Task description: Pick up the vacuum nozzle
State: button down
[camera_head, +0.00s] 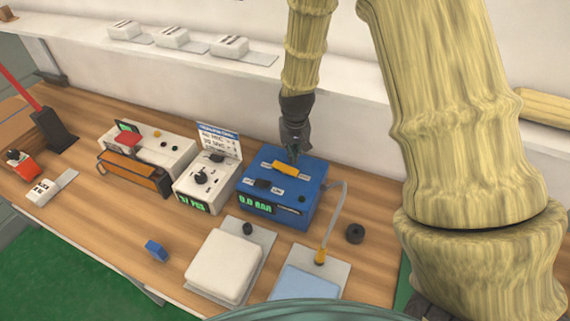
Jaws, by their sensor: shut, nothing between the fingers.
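The likely vacuum nozzle (320,255) is a small yellow-orange piece at the end of a grey hose (341,208). It appears to rest on a light grey plate at the front right of the table. The hose comes from a blue box (246,192) with a green "0.0 BAR" display and a yellow bar (285,168) on top. My gripper (293,157) is shut and empty over the back of the blue box, behind and above the nozzle. Its tips look close to the yellow bar; I cannot tell whether they touch.
A white block (222,265) on a plate lies left of the nozzle, a pale blue pad (308,289) in front, a black knob (355,233) to its right. White control boxes (205,182) stand left of the blue box. A white ledge (200,75) runs behind.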

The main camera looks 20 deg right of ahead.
aim_at(319, 258)
jog(key=k, duration=2)
